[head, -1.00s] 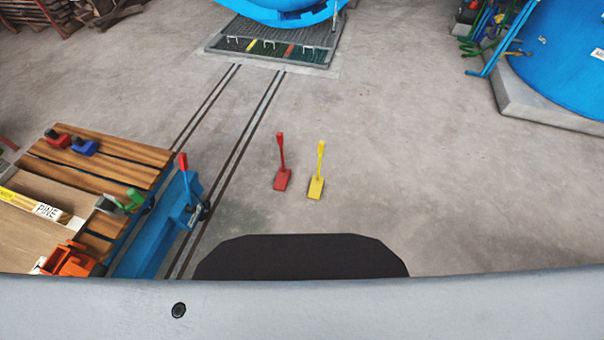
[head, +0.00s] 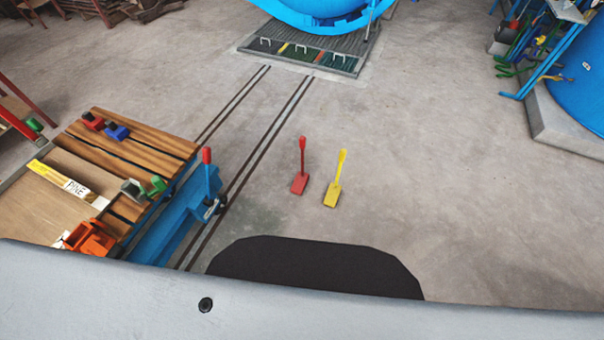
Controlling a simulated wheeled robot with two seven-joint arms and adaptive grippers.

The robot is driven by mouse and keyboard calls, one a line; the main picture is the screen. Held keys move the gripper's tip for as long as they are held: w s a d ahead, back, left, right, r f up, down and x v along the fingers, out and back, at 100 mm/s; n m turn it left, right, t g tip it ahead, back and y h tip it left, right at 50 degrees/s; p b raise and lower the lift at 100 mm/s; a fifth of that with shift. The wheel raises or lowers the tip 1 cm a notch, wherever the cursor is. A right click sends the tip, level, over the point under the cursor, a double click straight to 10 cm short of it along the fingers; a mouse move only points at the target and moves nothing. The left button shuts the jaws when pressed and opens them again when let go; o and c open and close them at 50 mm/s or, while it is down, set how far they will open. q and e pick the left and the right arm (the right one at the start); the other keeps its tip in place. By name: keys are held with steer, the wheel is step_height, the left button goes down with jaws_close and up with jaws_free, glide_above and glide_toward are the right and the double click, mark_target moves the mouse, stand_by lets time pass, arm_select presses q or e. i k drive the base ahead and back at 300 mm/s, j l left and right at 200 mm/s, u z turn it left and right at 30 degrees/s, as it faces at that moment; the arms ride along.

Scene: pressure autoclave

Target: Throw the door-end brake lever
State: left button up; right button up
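A blue cart (head: 158,238) loaded with wooden boards stands at the left on floor rails. A lever with a red grip (head: 207,157) stands upright on the blue bracket at the cart's end nearest the rails' open stretch. Neither of my grippers shows in the head view.
Rails (head: 262,130) run to a grated pit (head: 310,58) under a blue vessel (head: 318,10) at the back. A blue round door or vessel on a concrete plinth (head: 568,125) and a tool rack stand at the right.

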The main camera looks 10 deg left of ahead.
mark_target(206, 154)
steer(key=u, duration=1.25)
